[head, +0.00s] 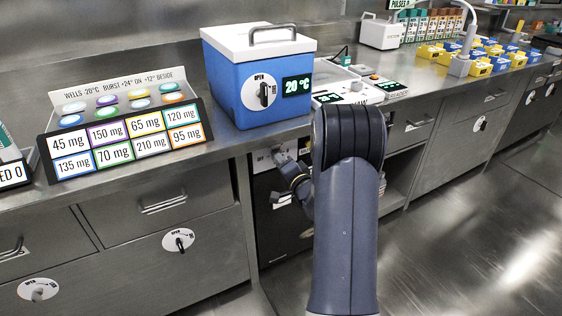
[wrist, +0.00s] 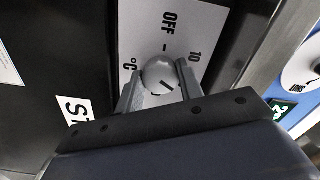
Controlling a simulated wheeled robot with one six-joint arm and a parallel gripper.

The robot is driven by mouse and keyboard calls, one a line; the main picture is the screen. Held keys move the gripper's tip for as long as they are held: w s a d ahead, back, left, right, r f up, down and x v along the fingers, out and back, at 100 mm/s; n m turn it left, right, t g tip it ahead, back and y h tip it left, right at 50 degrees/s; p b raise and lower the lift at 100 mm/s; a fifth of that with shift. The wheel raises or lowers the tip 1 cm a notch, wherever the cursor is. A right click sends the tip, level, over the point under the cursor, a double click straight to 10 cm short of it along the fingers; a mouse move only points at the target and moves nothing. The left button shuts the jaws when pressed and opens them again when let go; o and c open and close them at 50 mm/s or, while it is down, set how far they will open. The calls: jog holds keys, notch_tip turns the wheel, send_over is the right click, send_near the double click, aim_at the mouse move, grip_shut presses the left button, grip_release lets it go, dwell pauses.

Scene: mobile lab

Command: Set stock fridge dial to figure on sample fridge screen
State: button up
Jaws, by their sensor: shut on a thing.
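The stock fridge is a black-fronted unit (head: 280,218) under the counter, partly hidden by my arm. In the wrist view its front carries a white dial plate (wrist: 140,28) marked OFF, 10 and °C, and a partly covered label starting "ST" (wrist: 76,108). My gripper (wrist: 158,78) is shut on the round grey dial (wrist: 159,72), one finger on each side. A dark line shows on the dial, but the figure it points at is unclear. In the head view my gripper (head: 284,164) is at the plate. A screen (head: 297,86) on a blue white-lidded box (head: 240,70) reads 20 °C; no sample-fridge name is readable.
The blue box stands on the counter above, with its own OPEN-marked dial (head: 261,94). A board of mg labels (head: 127,135) stands to its left. A white device (head: 348,88) is to its right. Drawers flank the fridge; the floor (head: 480,220) at right is clear.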

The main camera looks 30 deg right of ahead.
jog(key=o, duration=1)
jog(key=s+p, duration=0.1)
jog(key=s, duration=0.9)
jog(key=shift+s+d, duration=0.15)
jog(key=shift+s, duration=0.25)
jog(key=w+b, duration=0.1)
jog(key=w, duration=1)
jog(key=shift+s, duration=0.1)
